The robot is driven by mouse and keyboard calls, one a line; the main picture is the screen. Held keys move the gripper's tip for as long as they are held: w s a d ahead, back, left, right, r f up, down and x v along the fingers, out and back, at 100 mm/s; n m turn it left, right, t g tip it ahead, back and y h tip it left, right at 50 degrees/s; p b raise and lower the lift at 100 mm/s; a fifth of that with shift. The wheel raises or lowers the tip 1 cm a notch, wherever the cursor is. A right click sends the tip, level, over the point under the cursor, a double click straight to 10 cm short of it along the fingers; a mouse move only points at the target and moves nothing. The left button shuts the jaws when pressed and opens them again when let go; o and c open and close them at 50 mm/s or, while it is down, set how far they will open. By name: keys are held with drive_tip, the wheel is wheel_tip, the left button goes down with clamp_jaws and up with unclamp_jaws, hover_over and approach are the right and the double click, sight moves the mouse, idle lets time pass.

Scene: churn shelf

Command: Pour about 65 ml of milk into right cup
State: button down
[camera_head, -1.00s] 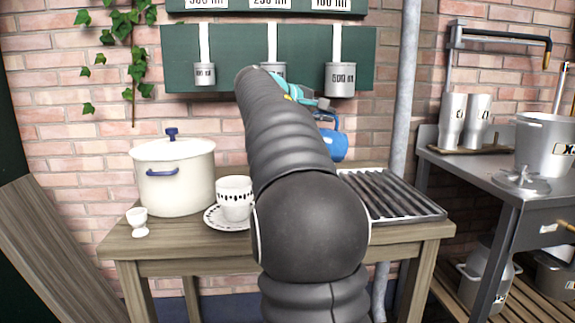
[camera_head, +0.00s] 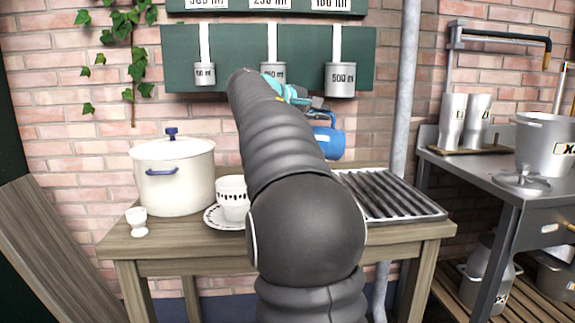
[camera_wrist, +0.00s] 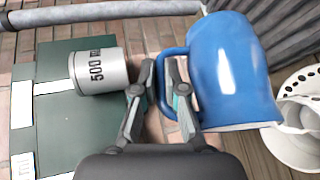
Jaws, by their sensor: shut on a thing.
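My gripper (camera_wrist: 162,75) is shut on the handle of a blue jug (camera_wrist: 230,70) in the wrist view. In the head view the jug (camera_head: 328,143) hangs in the air behind my arm, above the table's back part. I cannot see inside it or tell its exact tilt. A white cup (camera_head: 233,203) with a dark dotted pattern stands on a saucer (camera_head: 213,217), left of my arm and partly behind it. The wrist view shows a white cup (camera_wrist: 306,113) on a pierced saucer at the right edge, beside the jug; I cannot tell which cup. No second cup shows in the head view.
A lidded white pot (camera_head: 172,185) and a small egg cup (camera_head: 137,222) stand on the wooden table's (camera_head: 190,248) left side. A ribbed dark rack (camera_head: 385,196) lies at its right. Metal measuring mugs (camera_head: 340,80) hang on the wall behind.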

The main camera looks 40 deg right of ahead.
sight(340, 132)
drive_tip(key=shift+w+a+r+h+b, duration=0.15)
drive_tip(key=shift+a+h+b, duration=0.1)
drive_tip(key=shift+a, duration=0.1)
drive_tip(key=shift+w+a+r+h+b, duration=0.1)
drive_tip(key=shift+w+a+h+b, duration=0.1)
drive_tip(key=shift+a, duration=0.1)
idle(0.7)
drive_tip(key=shift+s+d+r+p, duration=0.15)
drive_tip(key=shift+p, duration=0.15)
drive_tip(key=d+y+p, duration=0.1)
drive_tip(key=s+d+f+y+p, duration=0.1)
drive_tip(key=d, duration=0.1)
drive_tip(key=s+d+f+y+p, duration=0.1)
drive_tip(key=shift+d+f+m, duration=0.15)
drive_tip(key=shift+f+m, duration=0.05)
drive_tip(key=shift+m, duration=0.2)
drive_tip(key=shift+s+d+f+m+t+y, duration=0.15)
drive_tip(key=shift+s+d+f+t+y, duration=0.1)
drive_tip(key=shift+d+f+y, duration=0.3)
drive_tip(key=shift+s+d+f+m+t+y, duration=0.15)
drive_tip(key=shift+d+f+t+y, duration=0.15)
drive_tip(key=shift+f+y, duration=0.4)
idle(0.6)
